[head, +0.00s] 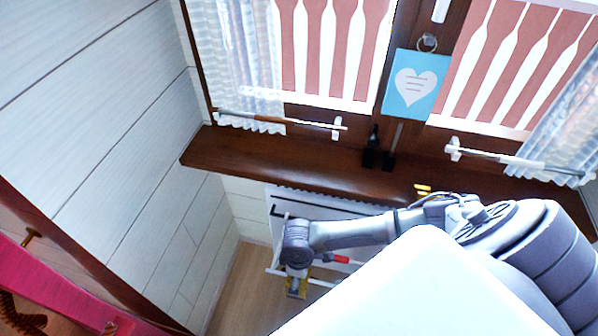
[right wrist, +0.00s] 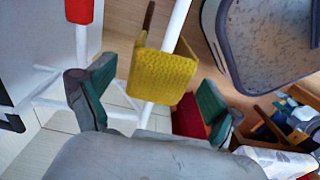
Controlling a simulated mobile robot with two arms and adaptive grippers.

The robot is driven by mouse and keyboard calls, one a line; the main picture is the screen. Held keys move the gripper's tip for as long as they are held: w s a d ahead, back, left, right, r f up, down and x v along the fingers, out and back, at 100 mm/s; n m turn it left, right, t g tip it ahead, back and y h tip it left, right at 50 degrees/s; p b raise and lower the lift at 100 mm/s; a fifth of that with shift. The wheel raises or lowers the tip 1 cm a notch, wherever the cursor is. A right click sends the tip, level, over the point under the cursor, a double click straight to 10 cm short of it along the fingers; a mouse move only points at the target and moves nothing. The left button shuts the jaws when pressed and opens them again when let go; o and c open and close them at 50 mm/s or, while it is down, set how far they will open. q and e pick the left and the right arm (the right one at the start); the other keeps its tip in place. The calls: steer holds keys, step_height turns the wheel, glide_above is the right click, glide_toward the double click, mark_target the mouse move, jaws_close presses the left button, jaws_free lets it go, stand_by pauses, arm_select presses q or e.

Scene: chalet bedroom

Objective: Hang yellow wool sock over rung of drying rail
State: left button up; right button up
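The yellow wool sock (right wrist: 162,74) is draped over a white rung (right wrist: 178,25) of the drying rail in the right wrist view. Its knitted front hangs down on the near side; its far side is mostly hidden. My right gripper (right wrist: 155,80) is open, with one green-padded finger on each side of the sock and visible gaps beside it. In the head view the sock (head: 296,289) shows small and yellow below my right gripper (head: 297,272), at the drying rail (head: 274,268) under the window sill. My left gripper is not in view.
A red item (head: 341,259) is on the rail to the right of the sock. A dark wooden sill (head: 260,160) runs above the rail. In the right wrist view, a grey-rimmed bin-like object (right wrist: 265,45) and scattered items (right wrist: 290,115) lie to the right.

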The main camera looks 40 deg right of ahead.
steer(key=shift+r, duration=0.1)
step_height(320, 180, up, 12)
stand_by(0.6)
